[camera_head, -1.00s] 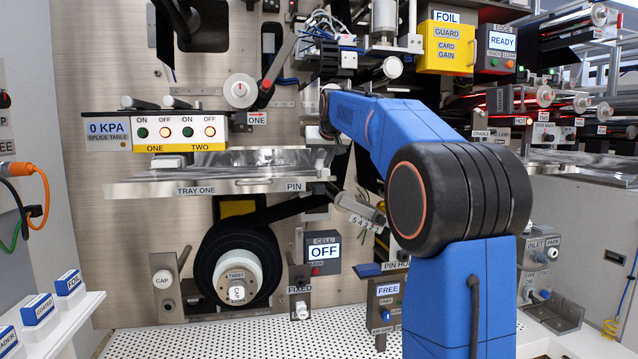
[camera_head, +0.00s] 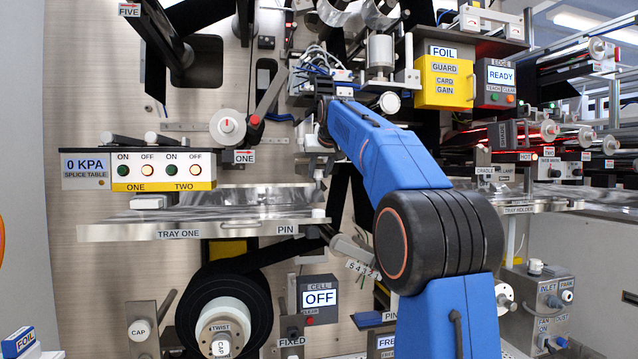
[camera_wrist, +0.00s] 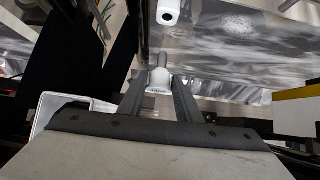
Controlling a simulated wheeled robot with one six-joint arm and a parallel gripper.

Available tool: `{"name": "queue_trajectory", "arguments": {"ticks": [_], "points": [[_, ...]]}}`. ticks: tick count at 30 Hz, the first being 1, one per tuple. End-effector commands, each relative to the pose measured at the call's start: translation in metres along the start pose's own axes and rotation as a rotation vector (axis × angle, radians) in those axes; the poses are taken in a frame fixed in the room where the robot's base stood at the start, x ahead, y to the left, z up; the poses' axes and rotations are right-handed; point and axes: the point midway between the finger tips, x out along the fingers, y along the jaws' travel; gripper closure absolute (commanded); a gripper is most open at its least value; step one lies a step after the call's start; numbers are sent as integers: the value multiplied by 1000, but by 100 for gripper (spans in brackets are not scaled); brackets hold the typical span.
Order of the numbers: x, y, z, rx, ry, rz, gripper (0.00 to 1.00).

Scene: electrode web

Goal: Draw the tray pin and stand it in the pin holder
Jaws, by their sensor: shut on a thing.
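The tray pin (camera_wrist: 158,78) shows in the wrist view as a white knob with a grey shaft. My gripper (camera_wrist: 160,86) is shut on the knob, which sits between its two dark fingers.
The splice table panel (camera_head: 138,170) with lit buttons is left, above the tray. A black roll (camera_head: 225,310) hangs below it. A cell box (camera_head: 319,297) reads OFF.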

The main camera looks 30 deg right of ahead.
Motion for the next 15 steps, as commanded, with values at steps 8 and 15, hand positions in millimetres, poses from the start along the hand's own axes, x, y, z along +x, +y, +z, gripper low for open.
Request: {"name": "queue_trajectory", "arguments": {"ticks": [8,15], "points": [[0,0,0,0,0,0,100],[5,0,6,0,-1,0,100]]}}
